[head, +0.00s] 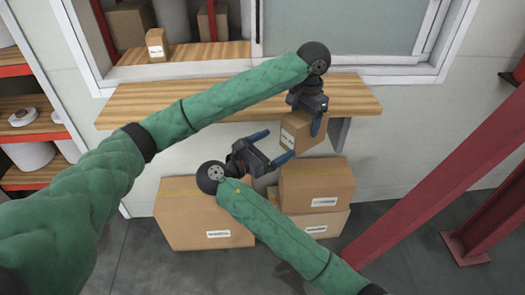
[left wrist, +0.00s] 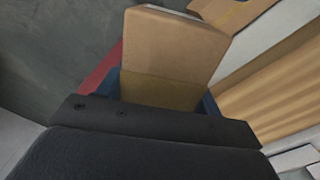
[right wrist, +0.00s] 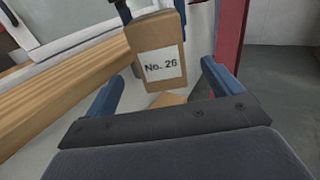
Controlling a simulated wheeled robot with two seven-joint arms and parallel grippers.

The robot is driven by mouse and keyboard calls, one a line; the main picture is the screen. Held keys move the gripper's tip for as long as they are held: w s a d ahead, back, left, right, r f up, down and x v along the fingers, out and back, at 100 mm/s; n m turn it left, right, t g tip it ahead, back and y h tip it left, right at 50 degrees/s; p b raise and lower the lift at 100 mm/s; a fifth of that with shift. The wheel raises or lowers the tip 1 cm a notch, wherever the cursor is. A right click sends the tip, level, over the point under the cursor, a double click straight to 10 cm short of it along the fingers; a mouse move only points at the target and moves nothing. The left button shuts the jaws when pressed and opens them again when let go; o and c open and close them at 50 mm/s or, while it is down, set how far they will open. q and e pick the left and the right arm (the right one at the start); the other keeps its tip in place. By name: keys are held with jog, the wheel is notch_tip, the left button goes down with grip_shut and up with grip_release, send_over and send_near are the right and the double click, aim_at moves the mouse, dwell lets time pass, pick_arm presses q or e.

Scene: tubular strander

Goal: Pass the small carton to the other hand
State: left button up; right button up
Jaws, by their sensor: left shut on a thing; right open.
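The small carton (head: 302,133) is brown cardboard with a white label. My left gripper (head: 308,115) is shut on it and holds it in the air at the front edge of the wooden shelf. In the left wrist view the carton (left wrist: 172,55) sits between the blue fingers. My right gripper (head: 270,147) is open and empty, to the left of and a little below the carton, with its fingers pointing toward it. In the right wrist view the carton (right wrist: 157,50) shows its "No. 26" label, beyond the open fingers and apart from them.
A wooden shelf (head: 160,105) runs under a window. Large cartons (head: 205,215) (head: 316,180) stand on the floor below. Another small carton (head: 156,45) sits on the sill behind the window opening. A red steel beam (head: 430,185) slants at the right.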

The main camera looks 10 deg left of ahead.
aim_at(288, 138)
jog(key=shift+x, duration=3.35)
jog(key=c, duration=1.3)
pick_arm(q)
jog(key=o, duration=1.4)
pick_arm(e)
jog(key=shift+c, duration=0.4)
pick_arm(q)
jog(key=shift+r, duration=0.1)
